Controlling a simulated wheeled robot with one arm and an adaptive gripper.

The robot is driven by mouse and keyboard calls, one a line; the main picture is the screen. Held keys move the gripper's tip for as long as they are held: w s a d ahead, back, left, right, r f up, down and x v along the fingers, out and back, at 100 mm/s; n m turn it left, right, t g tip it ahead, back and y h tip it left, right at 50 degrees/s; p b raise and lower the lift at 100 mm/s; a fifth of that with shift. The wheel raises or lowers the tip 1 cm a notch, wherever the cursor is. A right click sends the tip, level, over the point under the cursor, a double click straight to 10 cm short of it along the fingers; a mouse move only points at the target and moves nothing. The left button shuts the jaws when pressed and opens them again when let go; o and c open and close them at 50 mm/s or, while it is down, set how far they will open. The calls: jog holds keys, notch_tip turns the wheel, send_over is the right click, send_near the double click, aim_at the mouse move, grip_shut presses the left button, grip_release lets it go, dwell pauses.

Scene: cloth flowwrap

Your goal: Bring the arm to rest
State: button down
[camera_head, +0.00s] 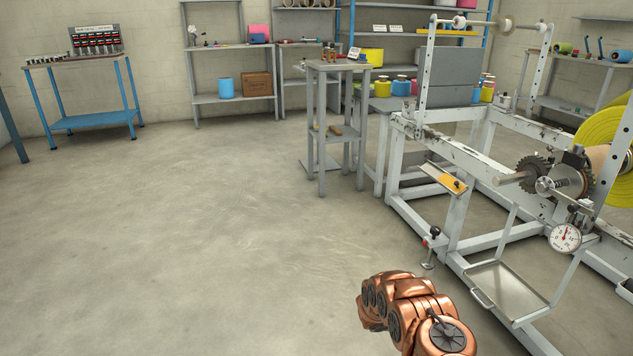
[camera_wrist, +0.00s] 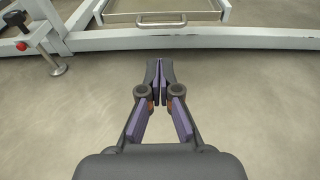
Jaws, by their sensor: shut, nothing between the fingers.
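My copper-coloured arm (camera_head: 415,315) shows at the bottom right of the head view, over bare floor just left of the machine frame. My gripper (camera_wrist: 160,64) shows in the wrist view. Its dark fingers with purple pads are together at the tips, with nothing between them. It points towards the foot of the white machine frame. The gripper itself does not show in the head view.
The white machine frame (camera_head: 455,150) with a metal tray (camera_head: 508,288) and dial gauge (camera_head: 565,237) stands at the right. The tray's handle (camera_wrist: 161,20) lies ahead of my fingers. A levelling foot (camera_wrist: 58,68) is at upper left. The concrete floor (camera_head: 190,230) is clear at left.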

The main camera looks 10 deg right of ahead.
jog(key=s+a+r+m+g+y+p, duration=0.15)
jog(key=s+r+m+p, duration=0.35)
jog(key=r, duration=1)
jog(key=s+a+r+m+g+y+p, duration=0.1)
jog(key=s+a+r+m+g+p, duration=0.35)
jog(key=r, duration=1.05)
jog(key=s+a+r+m+y+p, duration=0.15)
jog(key=s+r+p, duration=0.55)
jog(key=r, duration=0.8)
jog(key=s+a+r+m+t+y+p, duration=0.1)
jog(key=s+a+r+m+y+p, duration=0.1)
jog(key=s+a+r+y+p, duration=0.2)
jog(key=s+a+r+m+t+y+p, duration=0.1)
jog(key=s+a+r+m+y+p, duration=0.2)
jog(key=s+a+r+p, duration=0.8)
jog(key=s+a+r+m+t+y+p, duration=0.1)
jog(key=s+a+r+m+y+p, duration=0.1)
jog(key=s+a+r+y+p, duration=0.2)
jog(key=s+a+r+p, duration=0.2)
jog(key=a+r, duration=0.3)
jog(key=a, duration=0.3)
jog(key=s+a+r+p, duration=0.1)
jog(key=s+a+r, duration=0.3)
jog(key=a, duration=0.3)
jog(key=shift+a+r+m+y+p, duration=0.3)
jog(key=shift+a+r+m+p, duration=0.1)
jog(key=shift+r, duration=0.25)
jog(key=shift+s, duration=0.1)
